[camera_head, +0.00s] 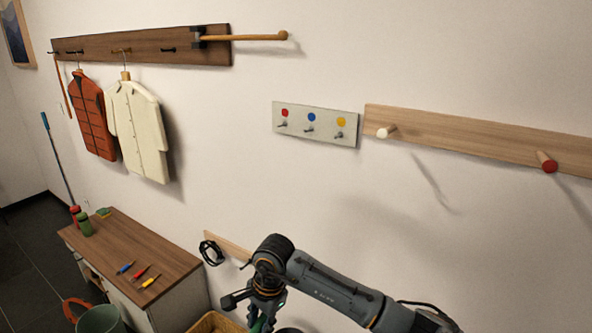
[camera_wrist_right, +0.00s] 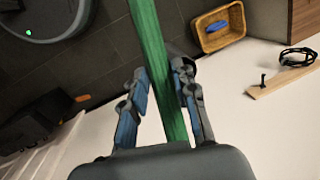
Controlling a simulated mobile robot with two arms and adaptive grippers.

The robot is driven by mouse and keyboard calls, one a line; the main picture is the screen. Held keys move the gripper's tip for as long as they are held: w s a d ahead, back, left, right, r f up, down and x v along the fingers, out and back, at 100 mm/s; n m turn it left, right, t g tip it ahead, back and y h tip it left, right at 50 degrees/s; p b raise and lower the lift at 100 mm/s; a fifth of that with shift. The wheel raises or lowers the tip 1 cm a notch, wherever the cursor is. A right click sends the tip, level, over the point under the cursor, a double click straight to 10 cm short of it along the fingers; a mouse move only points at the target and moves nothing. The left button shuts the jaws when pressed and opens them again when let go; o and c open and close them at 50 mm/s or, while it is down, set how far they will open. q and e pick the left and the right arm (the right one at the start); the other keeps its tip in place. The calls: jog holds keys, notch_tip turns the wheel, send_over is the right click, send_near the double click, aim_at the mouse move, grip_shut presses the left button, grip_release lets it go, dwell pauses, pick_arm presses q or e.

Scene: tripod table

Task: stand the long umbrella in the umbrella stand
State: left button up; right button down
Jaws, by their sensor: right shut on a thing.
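A long, straight green thing, which looks like the closed long umbrella (camera_wrist_right: 148,35), runs up through the middle of the right wrist view. My right gripper (camera_wrist_right: 158,80) is shut on it, with blue finger pads on both sides. Its two ends are out of that view. In the head view my right gripper (camera_head: 250,305) points down near the wall at the bottom middle, and a bit of green shows below it. I cannot clearly make out the umbrella stand in either view. My left gripper is not in view.
A wooden-topped cabinet (camera_head: 135,250) with bottles and small tools stands at left; a bucket (camera_head: 100,320) is in front of it. A yellow basket (camera_wrist_right: 222,36) is on the floor. A low peg board (camera_wrist_right: 275,85) is on the wall near my gripper.

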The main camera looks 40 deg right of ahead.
pick_arm(q)
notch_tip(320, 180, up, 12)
jog(key=p, duration=1)
pick_arm(e)
jog(key=w+d+r+n+t+h, duration=0.35)
jog(key=w+d+r, duration=0.35)
jog(key=d+r, duration=0.4)
jog(key=w+d+r+n+t+h, duration=0.2)
jog(key=w+d+r+h, duration=0.2)
jog(key=w+d+r, duration=0.6)
pick_arm(q)
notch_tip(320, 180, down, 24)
jog(key=b, duration=2.4)
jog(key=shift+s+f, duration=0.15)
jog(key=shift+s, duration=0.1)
pick_arm(e)
jog(key=s+a+f, duration=0.1)
jog(key=s+f, duration=0.2)
jog(key=f, duration=2.7)
jog(key=shift+a, duration=0.2)
jog(key=shift+g, duration=0.25)
jog(key=c, duration=1)
grip_release()
jog(key=shift+s, duration=0.1)
